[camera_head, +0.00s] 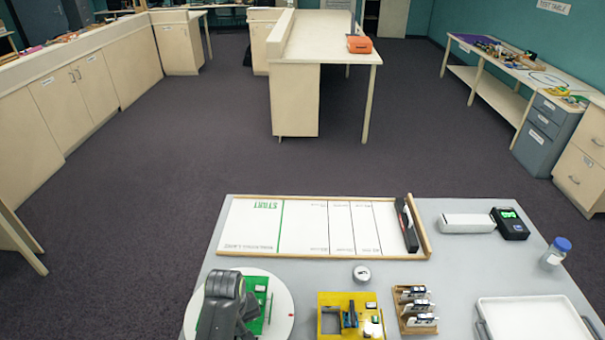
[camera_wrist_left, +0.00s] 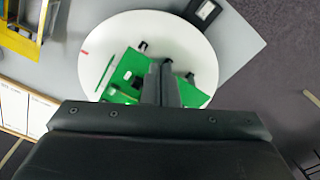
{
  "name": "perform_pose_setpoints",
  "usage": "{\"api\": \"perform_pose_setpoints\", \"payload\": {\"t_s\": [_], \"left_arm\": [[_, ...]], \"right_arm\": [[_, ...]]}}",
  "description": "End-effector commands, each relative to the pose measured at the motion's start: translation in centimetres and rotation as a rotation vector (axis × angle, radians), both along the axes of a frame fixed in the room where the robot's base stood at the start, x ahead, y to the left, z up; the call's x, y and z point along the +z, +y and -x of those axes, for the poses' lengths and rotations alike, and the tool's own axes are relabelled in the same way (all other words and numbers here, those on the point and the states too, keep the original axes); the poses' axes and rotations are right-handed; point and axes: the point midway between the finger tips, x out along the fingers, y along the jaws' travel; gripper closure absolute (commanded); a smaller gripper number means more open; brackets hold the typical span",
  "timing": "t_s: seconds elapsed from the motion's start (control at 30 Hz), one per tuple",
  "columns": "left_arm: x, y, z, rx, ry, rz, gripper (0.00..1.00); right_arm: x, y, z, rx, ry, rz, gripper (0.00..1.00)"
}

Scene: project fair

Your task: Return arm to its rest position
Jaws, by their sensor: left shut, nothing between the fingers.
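My left gripper (camera_head: 238,318) is over the left part of a round white plate (camera_head: 284,310) at the near left of the grey table. A green board (camera_head: 257,285) with small parts lies on that plate, partly hidden by the gripper. In the left wrist view the closed fingers (camera_wrist_left: 164,72) point towards the green board (camera_wrist_left: 122,84) on the white plate (camera_wrist_left: 107,30). The fingers are shut with nothing between them. Whether they touch the board cannot be told. My right gripper is not in view.
Right of the plate stand a yellow fixture (camera_head: 328,301), a wooden rack (camera_head: 403,308) and a white tray (camera_head: 530,316). A wood-edged white board (camera_head: 305,228) lies behind, with a black bar (camera_head: 406,226). A blue-capped jar (camera_head: 555,252) stands at the right edge.

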Motion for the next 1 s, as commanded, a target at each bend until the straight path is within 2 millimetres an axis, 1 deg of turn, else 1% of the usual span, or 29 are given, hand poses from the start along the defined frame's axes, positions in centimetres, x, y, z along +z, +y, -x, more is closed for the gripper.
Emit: {"api": "perform_pose_setpoints", "payload": {"t_s": [0.1, 0.27, 0.37, 0.47, 0.57, 0.6, 0.7, 0.8, 1.0], "left_arm": [[-0.2, 1.5, 1.2, -0.008, -0.019, -0.005, 1.0], [-0.3, 3.8, 3.2, -0.028, -0.049, -0.017, 1.0], [-0.3, 5.4, 4.9, -0.046, -0.071, -0.028, 1.0], [0.1, 7.4, 7.1, -0.075, -0.098, -0.049, 1.0], [0.9, 9.7, 10.2, -0.121, -0.133, -0.079, 1.0], [1.4, 10.7, 11.5, -0.145, -0.149, -0.095, 1.0], [2.9, 12.3, 14.3, -0.204, -0.181, -0.128, 1.0], [4.2, 13.3, 16.4, -0.254, -0.205, -0.155, 1.0], [6.6, 14.5, 19.5, -0.338, -0.238, -0.196, 1.0]], "right_arm": [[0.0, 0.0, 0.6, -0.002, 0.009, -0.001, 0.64], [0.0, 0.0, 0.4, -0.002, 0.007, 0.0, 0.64], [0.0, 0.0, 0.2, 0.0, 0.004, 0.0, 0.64], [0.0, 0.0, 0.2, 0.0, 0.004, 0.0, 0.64], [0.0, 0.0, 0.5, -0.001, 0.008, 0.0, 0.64], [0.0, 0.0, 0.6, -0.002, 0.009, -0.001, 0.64], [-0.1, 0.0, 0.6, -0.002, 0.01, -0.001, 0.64], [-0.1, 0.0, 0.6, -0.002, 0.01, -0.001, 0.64], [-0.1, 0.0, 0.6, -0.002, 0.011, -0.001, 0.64]]}}
